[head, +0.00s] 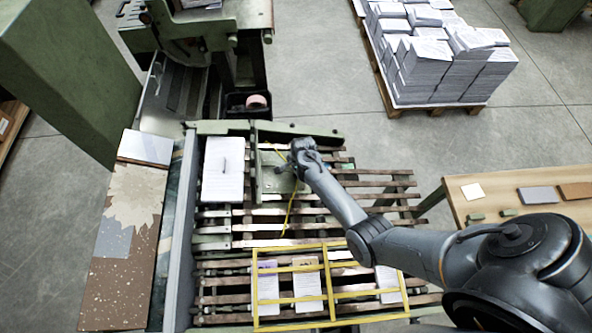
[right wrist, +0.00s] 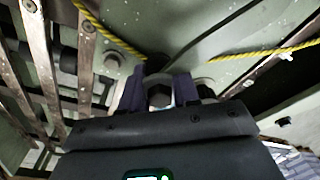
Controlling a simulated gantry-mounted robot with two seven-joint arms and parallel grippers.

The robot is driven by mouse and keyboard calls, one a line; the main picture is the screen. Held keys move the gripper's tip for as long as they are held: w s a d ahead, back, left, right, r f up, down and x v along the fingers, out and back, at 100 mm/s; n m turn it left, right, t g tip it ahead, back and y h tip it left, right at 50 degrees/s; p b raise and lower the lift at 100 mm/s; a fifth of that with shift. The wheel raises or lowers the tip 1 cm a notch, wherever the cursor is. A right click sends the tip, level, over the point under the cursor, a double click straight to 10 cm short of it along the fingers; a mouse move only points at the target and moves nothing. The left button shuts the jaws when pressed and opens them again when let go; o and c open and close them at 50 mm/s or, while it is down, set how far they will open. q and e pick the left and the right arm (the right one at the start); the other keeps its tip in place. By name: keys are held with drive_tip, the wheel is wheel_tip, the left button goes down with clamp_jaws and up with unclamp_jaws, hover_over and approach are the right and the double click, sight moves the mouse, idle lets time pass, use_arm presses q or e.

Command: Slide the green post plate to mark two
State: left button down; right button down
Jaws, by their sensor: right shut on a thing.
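The green post plate (head: 266,181) stands on the slatted bed, right of a white paper stack (head: 223,168). My right gripper (head: 287,166) is at the plate's right side. In the right wrist view its two dark fingers (right wrist: 160,88) are shut on a dark knob (right wrist: 158,97) in front of the pale green plate surface (right wrist: 225,38). The arm hides part of the plate in the head view. I cannot make out mark two or any other mark. My left gripper is not in view.
A yellow cord (head: 290,212) hangs by the plate and crosses the right wrist view. A yellow frame (head: 328,288) lies over the near slats with papers beneath. A wooden table (head: 520,205) stands right, and a pallet of paper stacks (head: 440,65) behind. Slats right of the plate look clear.

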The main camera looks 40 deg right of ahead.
drive_tip(key=shift+w+a, duration=0.1)
drive_tip(key=shift+a, duration=0.1)
drive_tip(key=c, duration=1.1)
unclamp_jaws()
drive_tip(key=shift+r, duration=0.1)
drive_tip(key=shift+o, duration=1.4)
drive_tip(key=shift+w+a, duration=0.1)
drive_tip(key=shift+w, duration=0.05)
drive_tip(key=r+p, duration=0.1)
drive_tip(key=r, duration=0.2)
drive_tip(key=s+r, duration=0.1)
drive_tip(key=r, duration=0.3)
drive_tip(key=r+p, duration=0.1)
drive_tip(key=r, duration=0.2)
drive_tip(key=shift+s+r+p, duration=0.15)
drive_tip(key=shift+r+p, duration=0.2)
